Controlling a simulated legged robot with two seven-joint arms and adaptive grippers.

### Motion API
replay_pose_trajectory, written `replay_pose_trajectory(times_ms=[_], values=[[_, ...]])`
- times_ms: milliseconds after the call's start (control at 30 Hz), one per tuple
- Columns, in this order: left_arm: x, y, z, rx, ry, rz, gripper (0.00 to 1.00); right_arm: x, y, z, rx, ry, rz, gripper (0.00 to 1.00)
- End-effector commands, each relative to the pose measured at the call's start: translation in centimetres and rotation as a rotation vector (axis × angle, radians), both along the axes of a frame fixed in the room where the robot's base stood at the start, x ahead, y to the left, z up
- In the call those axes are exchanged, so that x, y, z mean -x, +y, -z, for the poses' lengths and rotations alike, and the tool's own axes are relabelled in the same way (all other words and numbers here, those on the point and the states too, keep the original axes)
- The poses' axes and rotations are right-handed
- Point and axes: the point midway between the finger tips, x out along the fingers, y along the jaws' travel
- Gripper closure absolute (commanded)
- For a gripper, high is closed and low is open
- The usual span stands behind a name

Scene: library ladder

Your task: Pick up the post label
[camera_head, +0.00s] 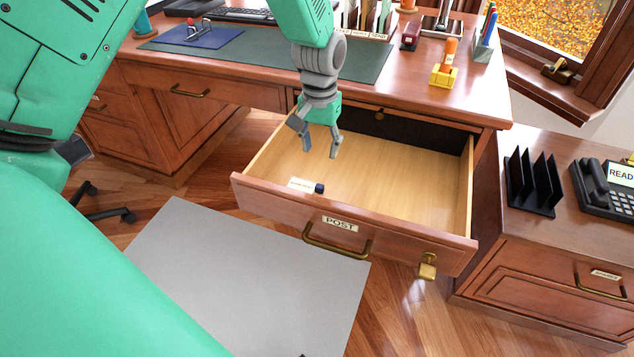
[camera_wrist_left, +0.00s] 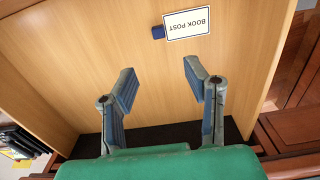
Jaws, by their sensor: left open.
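The post label (camera_head: 300,184) is a small white card with a dark blue end piece, lying in the open drawer close to its front wall. In the left wrist view the label (camera_wrist_left: 187,23) reads "BOOK POST" and lies on the wooden drawer floor, its blue piece at one side. My left gripper (camera_head: 320,150) is open and empty over the drawer, behind the label in the head view and apart from it. In the left wrist view both fingers of the gripper (camera_wrist_left: 160,72) are spread, with the label beyond their tips. My right gripper is not in view.
The drawer (camera_head: 440,249) is pulled out, with a "POST" plate and a brass handle, and a brass padlock (camera_head: 427,267) at its front. The desktop (camera_head: 400,85) overhangs its back. A black rack (camera_head: 532,185) and a telephone (camera_head: 605,192) stand on the right cabinet.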

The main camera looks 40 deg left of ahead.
Motion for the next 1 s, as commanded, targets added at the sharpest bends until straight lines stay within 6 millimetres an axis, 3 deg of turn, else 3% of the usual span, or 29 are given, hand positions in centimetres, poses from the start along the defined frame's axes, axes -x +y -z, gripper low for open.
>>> replay_pose_trajectory(times_ms=[33,200,567,833,1000], values=[[0.1,-0.1,1.5,0.000,0.004,0.000,0.58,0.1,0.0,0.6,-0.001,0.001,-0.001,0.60],[0.0,-0.5,4.6,-0.007,0.005,0.000,0.58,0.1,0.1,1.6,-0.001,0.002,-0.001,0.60],[0.1,-0.5,7.2,-0.006,0.001,0.000,0.58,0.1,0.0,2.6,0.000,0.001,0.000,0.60],[0.6,-0.2,11.3,-0.002,0.003,0.000,0.58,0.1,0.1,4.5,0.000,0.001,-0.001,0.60],[0.5,-0.6,11.4,-0.007,0.001,0.001,0.58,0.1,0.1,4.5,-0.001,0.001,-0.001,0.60]])
